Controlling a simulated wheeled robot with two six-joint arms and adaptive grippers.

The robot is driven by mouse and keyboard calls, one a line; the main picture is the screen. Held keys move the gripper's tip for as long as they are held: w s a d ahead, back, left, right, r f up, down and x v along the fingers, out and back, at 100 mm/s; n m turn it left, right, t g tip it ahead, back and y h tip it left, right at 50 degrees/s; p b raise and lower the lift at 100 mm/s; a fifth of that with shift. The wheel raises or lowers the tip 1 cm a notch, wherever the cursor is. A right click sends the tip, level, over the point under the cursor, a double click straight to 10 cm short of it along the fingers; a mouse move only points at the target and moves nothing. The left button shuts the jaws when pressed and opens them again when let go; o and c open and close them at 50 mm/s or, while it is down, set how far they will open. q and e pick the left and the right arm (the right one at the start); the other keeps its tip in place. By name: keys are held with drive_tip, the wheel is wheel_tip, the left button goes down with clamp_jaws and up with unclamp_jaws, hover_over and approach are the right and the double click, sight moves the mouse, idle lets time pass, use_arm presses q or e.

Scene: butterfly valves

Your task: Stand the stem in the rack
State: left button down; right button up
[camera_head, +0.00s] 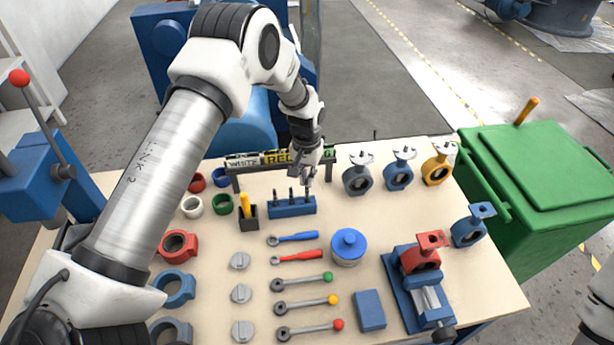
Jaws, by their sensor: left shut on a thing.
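The blue rack (292,208) stands near the back middle of the table. Two dark stems stand upright in it, one at its left end (275,197) and one in the middle (291,194). My left gripper (307,182) points down over the rack's right end and is shut on a third dark stem (308,193). That stem looks upright, with its lower end at the rack's top. I cannot tell whether it is seated in a hole, and its upper part is hidden by the fingers. My right gripper is out of view.
A sign rail (236,181) stands behind the rack. A dark holder with a yellow tool (248,215) is close at its left. Grey, blue and yellow valve bodies (357,180) stand to the right. Handles (293,238) and a blue round container (348,247) lie in front.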

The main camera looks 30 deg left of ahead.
use_arm(q)
drive_tip(key=shift+f+b, duration=0.6)
drive_tip(key=shift+f, duration=0.5)
drive_tip(key=c, duration=1.2)
unclamp_jaws()
drive_tip(key=shift+r, duration=0.1)
wheel_tip(320, 180, up, 7)
drive_tip(key=p, duration=0.5)
